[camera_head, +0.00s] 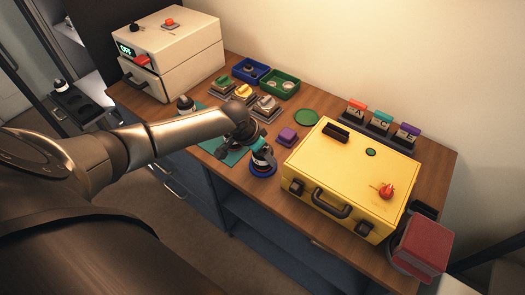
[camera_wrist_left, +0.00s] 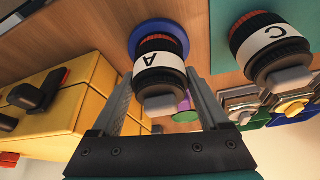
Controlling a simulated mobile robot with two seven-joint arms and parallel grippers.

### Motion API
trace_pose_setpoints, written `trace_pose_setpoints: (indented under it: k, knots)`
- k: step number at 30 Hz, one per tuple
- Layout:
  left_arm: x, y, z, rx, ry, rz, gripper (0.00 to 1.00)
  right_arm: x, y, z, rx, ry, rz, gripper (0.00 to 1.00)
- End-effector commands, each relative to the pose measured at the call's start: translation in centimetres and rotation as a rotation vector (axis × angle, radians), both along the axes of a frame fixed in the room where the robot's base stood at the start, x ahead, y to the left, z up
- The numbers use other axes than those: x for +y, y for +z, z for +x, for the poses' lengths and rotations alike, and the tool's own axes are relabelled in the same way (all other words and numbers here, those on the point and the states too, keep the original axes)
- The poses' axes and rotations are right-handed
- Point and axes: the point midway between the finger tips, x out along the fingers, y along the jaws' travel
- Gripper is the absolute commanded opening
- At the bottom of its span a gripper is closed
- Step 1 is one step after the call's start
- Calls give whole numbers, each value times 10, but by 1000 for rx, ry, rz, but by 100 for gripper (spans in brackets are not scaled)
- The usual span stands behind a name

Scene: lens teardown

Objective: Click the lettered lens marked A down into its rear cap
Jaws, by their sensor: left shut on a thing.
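The lens marked A (camera_wrist_left: 158,72) is black with a white band and a dark red ring. My left gripper (camera_wrist_left: 165,105) is shut on it, one finger on each side. A round blue cap (camera_wrist_left: 162,32) lies on the wood right under the lens; I cannot tell whether the lens is seated in it. In the head view, the lens (camera_head: 262,157) stands upright over the blue cap (camera_head: 263,170) near the table's front edge, and my left gripper (camera_head: 250,145) reaches it from behind left. My right gripper is not in view.
A yellow case (camera_head: 350,170) is close on the right, with a purple block (camera_head: 287,136) behind the lens. Green and blue trays (camera_head: 280,83) and a white box (camera_head: 170,50) are at the back.

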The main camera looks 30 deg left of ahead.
Motion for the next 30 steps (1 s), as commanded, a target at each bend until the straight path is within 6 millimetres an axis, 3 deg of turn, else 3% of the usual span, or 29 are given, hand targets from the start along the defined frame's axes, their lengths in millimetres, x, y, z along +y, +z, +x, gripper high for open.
trace_pose_setpoints:
  k: [24, 30]
  knots:
    - [0, 50, 3, -10, 1, -1, 23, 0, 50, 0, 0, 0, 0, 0]
    - [0, 52, 3, -10, 1, -1, 23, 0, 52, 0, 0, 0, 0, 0]
